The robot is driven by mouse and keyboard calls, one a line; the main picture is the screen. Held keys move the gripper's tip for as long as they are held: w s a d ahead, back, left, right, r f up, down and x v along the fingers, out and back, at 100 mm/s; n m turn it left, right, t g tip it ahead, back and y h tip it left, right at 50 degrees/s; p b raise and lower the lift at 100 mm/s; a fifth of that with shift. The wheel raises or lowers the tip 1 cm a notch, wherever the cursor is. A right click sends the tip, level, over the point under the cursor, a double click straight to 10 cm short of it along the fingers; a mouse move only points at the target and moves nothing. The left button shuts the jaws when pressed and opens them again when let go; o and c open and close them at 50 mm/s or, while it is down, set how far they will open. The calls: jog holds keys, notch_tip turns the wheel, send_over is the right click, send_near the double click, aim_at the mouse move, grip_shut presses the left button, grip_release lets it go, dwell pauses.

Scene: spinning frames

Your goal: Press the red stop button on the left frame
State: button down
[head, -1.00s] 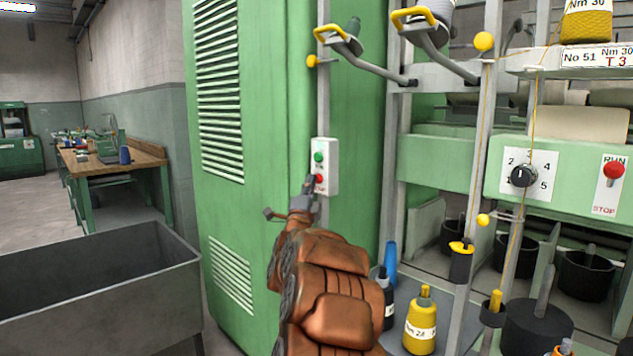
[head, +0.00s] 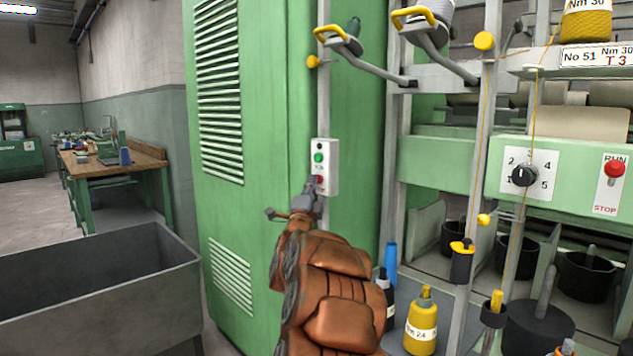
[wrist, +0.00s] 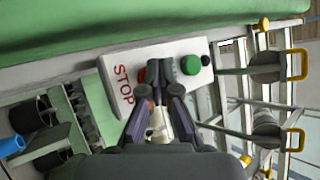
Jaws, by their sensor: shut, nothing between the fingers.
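A white control box (head: 330,170) is mounted on a grey post beside the tall green cabinet. Its green button (head: 319,157) is above and its red button (head: 319,179) below. In the wrist view the box (wrist: 112,68) lies sideways, with red STOP lettering and the green button (wrist: 191,65) showing. My gripper (head: 314,186) is shut and empty, its tips at the red button and partly covering it.
The green cabinet (head: 220,220) stands left of the post. A grey bin (head: 100,285) is at lower left. Spinning frame rails and a RUN/STOP panel (head: 611,185) are at right.

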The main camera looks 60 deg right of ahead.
jog(key=shift+w+a+b, duration=0.15)
jog(key=shift+a+b, duration=0.15)
jog(key=shift+a, duration=0.5)
jog(key=shift+a, duration=0.1)
jog(key=a, duration=0.2)
jog(key=w+a, duration=0.1)
jog(key=a, duration=0.1)
jog(key=shift+w+a+b, duration=0.2)
jog(key=shift+a+b, duration=0.1)
jog(key=shift+a, duration=0.05)
dwell(0.8)
